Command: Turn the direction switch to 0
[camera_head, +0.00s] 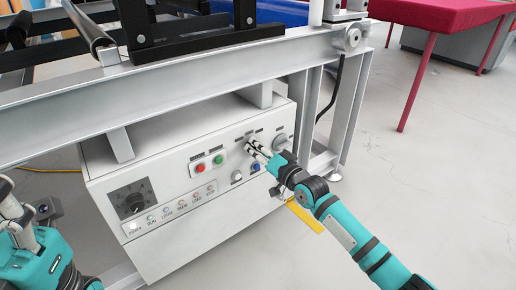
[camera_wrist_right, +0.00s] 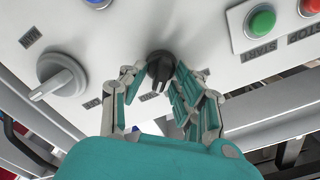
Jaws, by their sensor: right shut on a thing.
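In the head view my right gripper (camera_head: 253,147) reaches the upper right of the control box front and hides the knob.
A larger grey rotary switch (camera_wrist_right: 58,77) sits beside the knob. A metal beam (camera_head: 200,75) runs above the box.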

